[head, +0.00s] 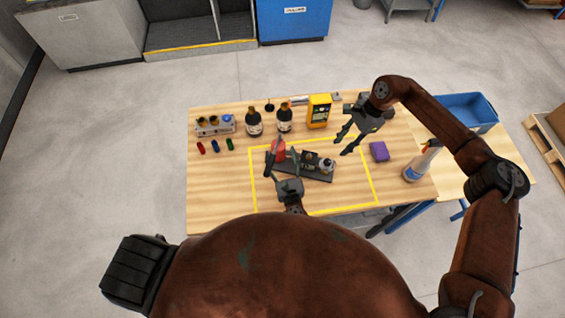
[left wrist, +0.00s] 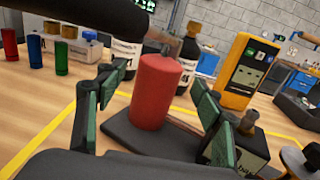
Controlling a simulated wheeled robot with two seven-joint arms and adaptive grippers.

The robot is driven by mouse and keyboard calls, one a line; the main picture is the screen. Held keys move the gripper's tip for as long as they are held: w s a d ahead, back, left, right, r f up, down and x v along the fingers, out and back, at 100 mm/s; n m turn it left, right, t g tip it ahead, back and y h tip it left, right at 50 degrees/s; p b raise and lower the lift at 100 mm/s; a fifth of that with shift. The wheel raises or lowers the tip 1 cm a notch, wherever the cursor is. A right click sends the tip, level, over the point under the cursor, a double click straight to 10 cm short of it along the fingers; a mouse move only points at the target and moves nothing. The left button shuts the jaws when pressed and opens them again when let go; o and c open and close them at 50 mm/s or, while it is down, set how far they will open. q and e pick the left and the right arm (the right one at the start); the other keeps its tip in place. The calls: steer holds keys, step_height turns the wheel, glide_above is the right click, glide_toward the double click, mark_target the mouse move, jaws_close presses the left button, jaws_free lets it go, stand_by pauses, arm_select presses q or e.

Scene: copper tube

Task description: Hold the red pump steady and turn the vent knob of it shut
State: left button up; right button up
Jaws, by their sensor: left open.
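The red pump body (head: 279,150) is an upright red cylinder on a dark base plate (head: 318,176), inside the yellow outline. My left gripper (head: 283,160) is open at the pump. In the left wrist view its fingers (left wrist: 155,105) stand on either side of the red cylinder (left wrist: 155,92), with no clear grip on it. A dark block with a brass fitting (left wrist: 246,122) and a round metal part (head: 327,164) sit on the plate to the right. I cannot tell which part is the vent knob. My right gripper (head: 343,144) is open and empty, above and right of the pump.
Two dark bottles (head: 254,122), a yellow meter (head: 319,111) and a rack (head: 215,125) stand behind. Small coloured cylinders (head: 215,146) are at left. A purple block (head: 379,151), a spray bottle (head: 421,163) and a blue bin (head: 470,108) are at right.

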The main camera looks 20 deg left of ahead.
arm_select(q)
steer(key=shift+x, duration=1.9)
steer(key=shift+c, duration=0.3)
jaws_close()
